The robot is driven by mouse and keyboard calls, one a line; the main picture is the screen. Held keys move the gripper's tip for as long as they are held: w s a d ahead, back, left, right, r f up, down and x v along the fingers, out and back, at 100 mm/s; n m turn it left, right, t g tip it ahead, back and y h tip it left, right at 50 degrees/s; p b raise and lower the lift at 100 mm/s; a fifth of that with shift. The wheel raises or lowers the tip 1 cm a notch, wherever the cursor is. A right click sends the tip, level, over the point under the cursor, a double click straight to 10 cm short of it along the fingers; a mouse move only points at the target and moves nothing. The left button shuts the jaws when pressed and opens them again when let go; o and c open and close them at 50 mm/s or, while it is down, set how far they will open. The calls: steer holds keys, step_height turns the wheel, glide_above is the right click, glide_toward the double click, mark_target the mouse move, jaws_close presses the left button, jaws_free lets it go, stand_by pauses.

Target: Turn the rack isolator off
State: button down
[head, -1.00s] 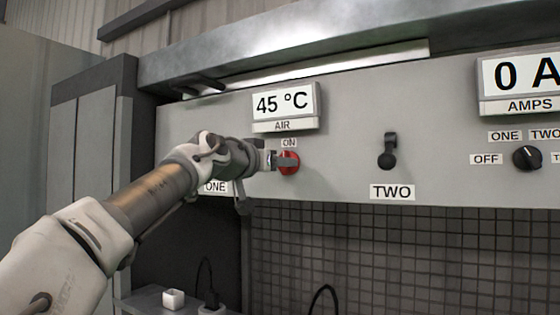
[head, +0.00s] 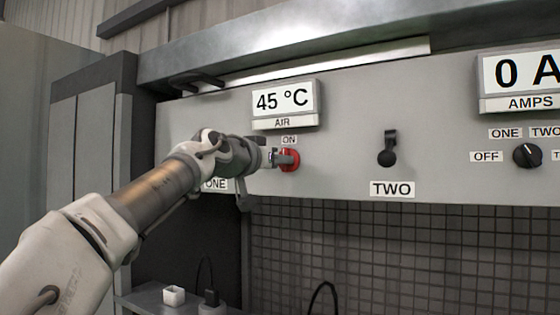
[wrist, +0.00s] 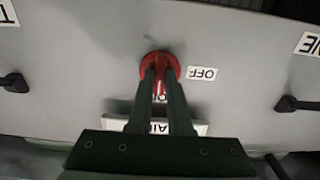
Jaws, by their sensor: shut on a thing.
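The rack isolator is a round red knob (head: 294,164) on the grey panel, below the AIR display, with an ON label (head: 289,140) just above it. In the wrist view, which looks upside down, the red knob (wrist: 160,54) shows with its bar handle in line with the partly hidden ON label. An OFF label (wrist: 202,73) stands to the knob's right there. My gripper (head: 284,158) reaches in from the left. Its two fingers (wrist: 161,78) are shut on the red handle, one on each side.
The AIR display (head: 284,101) reads 45 °C. A black switch marked TWO (head: 388,152) sits to the right on the panel, and a black selector knob (head: 526,156) farther right under the AMPS display (head: 520,82). The panel between isolator and switch TWO is clear.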

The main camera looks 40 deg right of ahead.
steer(key=shift+n, duration=0.4)
steer(key=shift+n+p, duration=2.15)
steer(key=shift+n, duration=6.45)
steer(key=c, duration=0.8)
jaws_free()
steer(key=shift+c, duration=0.2)
steer(key=shift+a, duration=0.1)
